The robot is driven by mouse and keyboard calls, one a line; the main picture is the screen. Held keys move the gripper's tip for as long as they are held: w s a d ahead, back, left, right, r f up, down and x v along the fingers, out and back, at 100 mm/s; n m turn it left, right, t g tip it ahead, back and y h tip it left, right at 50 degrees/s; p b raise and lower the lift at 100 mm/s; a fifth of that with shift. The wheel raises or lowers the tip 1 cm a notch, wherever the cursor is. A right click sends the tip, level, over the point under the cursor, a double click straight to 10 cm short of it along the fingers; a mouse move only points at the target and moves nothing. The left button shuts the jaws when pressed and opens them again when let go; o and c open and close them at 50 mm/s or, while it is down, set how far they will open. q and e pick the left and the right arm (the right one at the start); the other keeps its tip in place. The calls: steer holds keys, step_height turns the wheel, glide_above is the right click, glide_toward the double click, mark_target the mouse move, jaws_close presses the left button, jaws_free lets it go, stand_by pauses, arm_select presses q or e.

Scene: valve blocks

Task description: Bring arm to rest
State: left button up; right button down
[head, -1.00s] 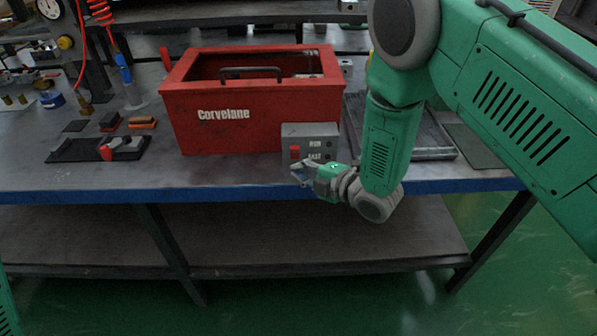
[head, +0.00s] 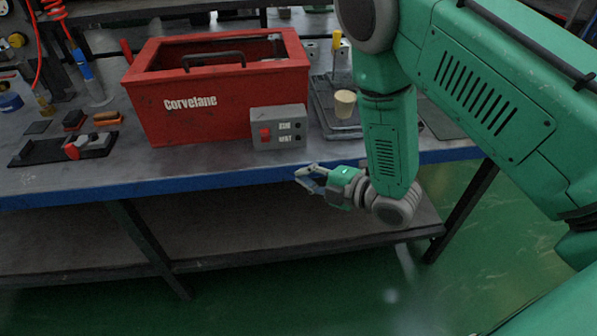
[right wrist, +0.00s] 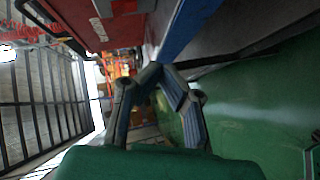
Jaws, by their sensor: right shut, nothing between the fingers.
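My right arm is green with grey joints and comes in from the right in the head view. Its right gripper (head: 309,178) is shut and empty, just in front of the workbench's blue front edge (head: 200,184), below the grey switch box. It touches nothing that I can see. In the right wrist view the gripper's fingers (right wrist: 158,75) meet at their tips, with the blue edge beyond them and green floor to the right. My left gripper is out of view.
A red Corvelane toolbox (head: 220,118) stands on the bench, with the grey switch box (head: 279,128) at its front right corner. A tray with a pale cup (head: 344,103) is behind my right arm. A lower shelf (head: 230,235) runs under the bench. Green floor (head: 455,270) is open at right.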

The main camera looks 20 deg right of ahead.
steer(key=shift+a+r, duration=0.1)
steer(key=shift+a, duration=0.25)
